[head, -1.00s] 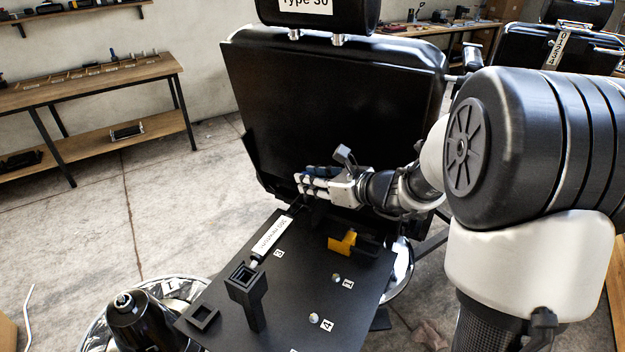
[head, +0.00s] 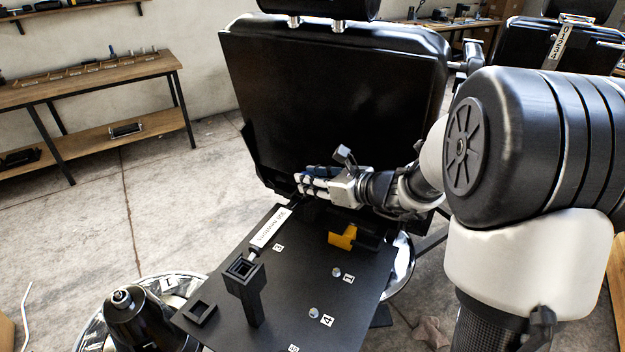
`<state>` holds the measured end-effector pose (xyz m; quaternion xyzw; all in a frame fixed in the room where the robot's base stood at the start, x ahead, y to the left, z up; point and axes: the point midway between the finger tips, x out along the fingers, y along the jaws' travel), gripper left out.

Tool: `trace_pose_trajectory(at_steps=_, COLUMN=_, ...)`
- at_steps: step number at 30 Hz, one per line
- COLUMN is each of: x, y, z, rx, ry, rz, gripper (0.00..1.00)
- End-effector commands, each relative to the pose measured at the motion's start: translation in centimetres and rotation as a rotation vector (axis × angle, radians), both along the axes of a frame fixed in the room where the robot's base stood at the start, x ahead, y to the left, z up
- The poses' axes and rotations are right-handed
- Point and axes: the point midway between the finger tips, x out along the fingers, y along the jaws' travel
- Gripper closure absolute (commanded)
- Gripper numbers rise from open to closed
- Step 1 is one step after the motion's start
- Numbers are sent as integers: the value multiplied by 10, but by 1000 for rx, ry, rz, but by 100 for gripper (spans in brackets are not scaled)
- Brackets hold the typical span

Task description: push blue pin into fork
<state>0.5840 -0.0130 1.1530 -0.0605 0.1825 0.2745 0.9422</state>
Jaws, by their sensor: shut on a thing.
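My gripper (head: 309,183) reaches in from the right, low in front of the black backrest (head: 335,105), at the rear edge of the black seat plate (head: 300,285). Its fingers point left and are shut on a small dark-bluish thing, which I take for the blue pin; the fingers mostly hide it. A gas spring (head: 270,227) with a white label runs from a black square holder (head: 243,270) up toward the spot just below the fingers. The fork is not clearly visible; the dark area under the gripper hides the spring's upper end.
A yellow block (head: 342,237) sits on the plate below my wrist. A low square socket (head: 199,312) is at the plate's left corner. A black cone-shaped part (head: 135,317) stands at lower left. A wooden bench (head: 90,85) is at far left. The floor between is clear.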

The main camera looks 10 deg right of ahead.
Motion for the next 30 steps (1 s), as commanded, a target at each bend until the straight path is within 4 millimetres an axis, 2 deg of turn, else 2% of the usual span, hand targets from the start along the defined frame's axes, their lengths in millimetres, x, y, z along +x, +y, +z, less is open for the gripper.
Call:
trace_pose_trajectory(at_steps=24, x=0, y=0, z=-22, rx=0, ry=0, rz=0, gripper=100)
trace_pose_trajectory(at_steps=30, x=0, y=0, z=-19, rx=-1, ry=2, rz=0, gripper=100)
